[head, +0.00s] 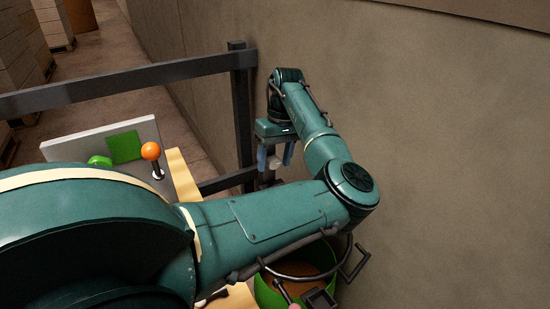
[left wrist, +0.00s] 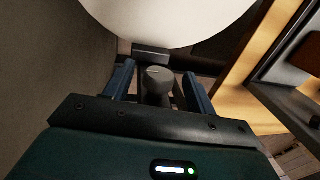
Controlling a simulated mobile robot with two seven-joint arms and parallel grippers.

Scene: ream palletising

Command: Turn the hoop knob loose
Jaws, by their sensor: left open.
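The grey round knob (left wrist: 158,76) shows in the left wrist view, between the two blue fingers of my left gripper (left wrist: 157,84). The fingers stand apart on either side of it, and I cannot tell whether either touches it. In the head view my left gripper (head: 275,159) points down beside the dark post, with a small pale-grey part between its fingers. My arm hides much of the area in front of it. The hoop itself I cannot make out clearly. My right gripper is not in view.
A dark rail (head: 130,75) and post (head: 241,110) stand close to the gripper, with a wall (head: 430,130) at right. An orange-ball lever (head: 151,151) and green square (head: 124,147) are at left. A green bin (head: 268,294) is below my arm. A large white rounded thing (left wrist: 170,15) fills the wrist view's top.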

